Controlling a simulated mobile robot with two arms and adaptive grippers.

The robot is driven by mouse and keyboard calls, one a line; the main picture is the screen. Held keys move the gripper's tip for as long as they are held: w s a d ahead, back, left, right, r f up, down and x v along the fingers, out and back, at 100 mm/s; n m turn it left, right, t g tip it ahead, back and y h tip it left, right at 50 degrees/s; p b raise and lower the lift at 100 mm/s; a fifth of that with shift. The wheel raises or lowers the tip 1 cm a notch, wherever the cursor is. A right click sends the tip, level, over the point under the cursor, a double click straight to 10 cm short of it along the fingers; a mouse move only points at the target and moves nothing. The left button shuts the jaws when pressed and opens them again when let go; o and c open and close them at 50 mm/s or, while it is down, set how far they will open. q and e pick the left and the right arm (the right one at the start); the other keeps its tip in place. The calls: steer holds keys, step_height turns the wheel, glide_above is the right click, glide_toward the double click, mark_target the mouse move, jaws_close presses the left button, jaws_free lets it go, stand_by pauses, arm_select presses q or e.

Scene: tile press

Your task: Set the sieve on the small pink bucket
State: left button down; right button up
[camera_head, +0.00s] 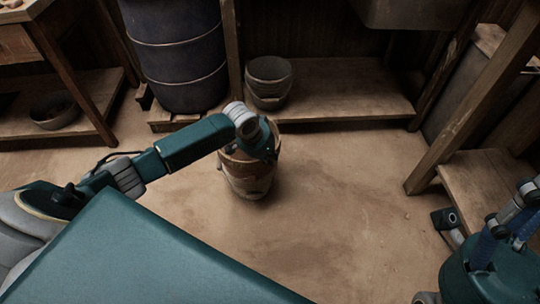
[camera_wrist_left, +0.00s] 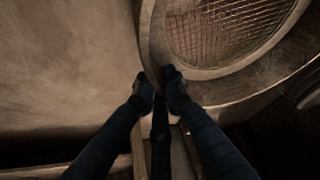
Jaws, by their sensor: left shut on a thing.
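The small pinkish bucket (camera_head: 247,187) stands upright on the floor near the middle of the head view. My left gripper (camera_head: 268,152) is over its top, and the wrist hides much of the opening. In the left wrist view, my left gripper (camera_wrist_left: 161,88) is shut on the rim of the sieve (camera_wrist_left: 225,28), whose round wire mesh shows at the top. A curved, pale rim, apparently the bucket's (camera_wrist_left: 250,108), shows just below and right of the sieve. I cannot tell whether the sieve touches it. My right gripper's fingers do not show.
Another grey bucket (camera_head: 268,82) stands on the low back shelf (camera_head: 345,100), right of a large dark barrel (camera_head: 178,55). A bowl (camera_head: 55,112) sits on the left shelf. A wooden bench (camera_head: 490,185) is at right. The floor around the pink bucket is clear.

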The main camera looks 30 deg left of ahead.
arm_select(q)
steer(key=shift+f+p, duration=0.3)
steer(key=shift+p, duration=0.1)
stand_by(0.3)
steer(key=c, duration=1.7)
jaws_free()
steer(key=shift+c, duration=0.2)
steer(key=shift+s, duration=0.1)
